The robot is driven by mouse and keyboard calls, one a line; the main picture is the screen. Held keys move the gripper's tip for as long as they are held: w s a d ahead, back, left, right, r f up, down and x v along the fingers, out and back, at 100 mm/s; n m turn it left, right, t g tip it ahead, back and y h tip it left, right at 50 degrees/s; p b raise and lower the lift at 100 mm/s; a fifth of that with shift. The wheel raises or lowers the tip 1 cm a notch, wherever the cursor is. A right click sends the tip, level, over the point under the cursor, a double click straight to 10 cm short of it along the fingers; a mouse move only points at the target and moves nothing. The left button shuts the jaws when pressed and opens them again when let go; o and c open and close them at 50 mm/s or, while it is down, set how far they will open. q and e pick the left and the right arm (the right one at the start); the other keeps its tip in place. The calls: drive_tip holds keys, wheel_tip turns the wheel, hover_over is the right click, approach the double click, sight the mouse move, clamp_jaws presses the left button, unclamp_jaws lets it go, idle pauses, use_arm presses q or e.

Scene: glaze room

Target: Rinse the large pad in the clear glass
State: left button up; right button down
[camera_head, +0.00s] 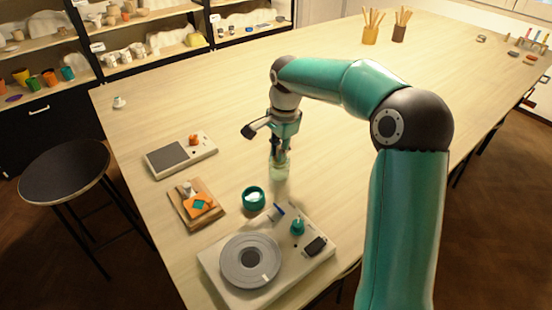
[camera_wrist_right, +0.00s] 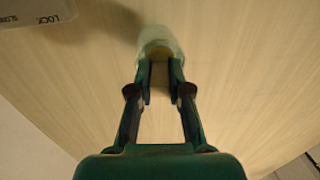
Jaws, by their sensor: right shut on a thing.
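The clear glass (camera_head: 279,172) stands on the wooden table, pale and greenish, right under my right gripper (camera_head: 281,146). It also shows in the wrist view as a pale round form (camera_wrist_right: 158,40) at the fingertips. My right gripper points down with its fingertips at or inside the glass rim; how deep I cannot tell. In the wrist view its fingers (camera_wrist_right: 160,78) are shut on a tan piece, the large pad (camera_wrist_right: 160,73), which is mostly hidden in the head view. My left gripper is not in view.
A teal bowl (camera_head: 253,198) stands close in front of the glass. A banding wheel on a pale board (camera_head: 208,262) is nearer, a wooden board (camera_head: 180,207) with small things is left, and a scale (camera_head: 205,153) lies behind it. The table beyond is mostly clear.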

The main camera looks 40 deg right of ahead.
sight(279, 147)
drive_tip(key=shift+r, duration=0.1)
drive_tip(key=shift+r, duration=0.15)
drive_tip(key=shift+r+p, duration=1.8)
drive_tip(key=shift+r, duration=0.1)
drive_tip(key=shift+r+p, duration=1.5)
drive_tip(key=shift+r, duration=0.25)
